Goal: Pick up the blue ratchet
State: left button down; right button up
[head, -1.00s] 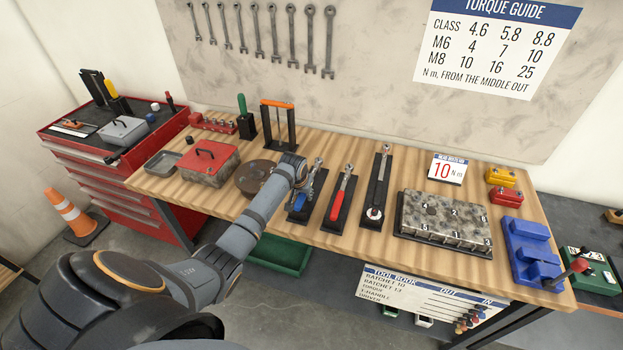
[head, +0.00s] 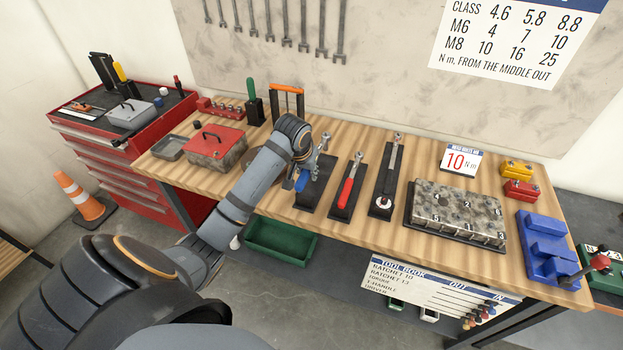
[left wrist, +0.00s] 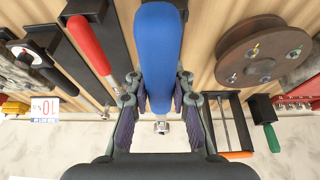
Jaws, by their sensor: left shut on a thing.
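The blue ratchet (head: 302,181) has a blue handle and shows only partly in the head view, behind my left arm. In the left wrist view its blue handle (left wrist: 157,45) fills the middle, with the metal head at its far end. My left gripper (left wrist: 158,100) is shut on the handle, with a finger pad on each side. In the head view my left gripper (head: 313,163) is over the black holder (head: 312,197). I cannot tell clearly how far the ratchet is off the holder.
A red-handled ratchet (head: 348,187) and a torque wrench (head: 386,185) lie in black holders to the right. A round brown disc (left wrist: 264,52) and a red-lidded box (head: 214,143) are to the left.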

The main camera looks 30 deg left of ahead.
aim_at(302, 186)
pick_arm(q)
jog(key=s+d+r, duration=0.1)
jog(key=s, duration=0.1)
jog(key=s+d+r, duration=0.1)
jog(key=s, duration=0.2)
jog(key=s+d+r+b, duration=0.1)
jog(key=s, duration=0.1)
jog(key=shift+s+r, duration=0.15)
jog(key=c, duration=1.7)
grip_release()
jog(key=shift+c, duration=0.2)
grip_shut()
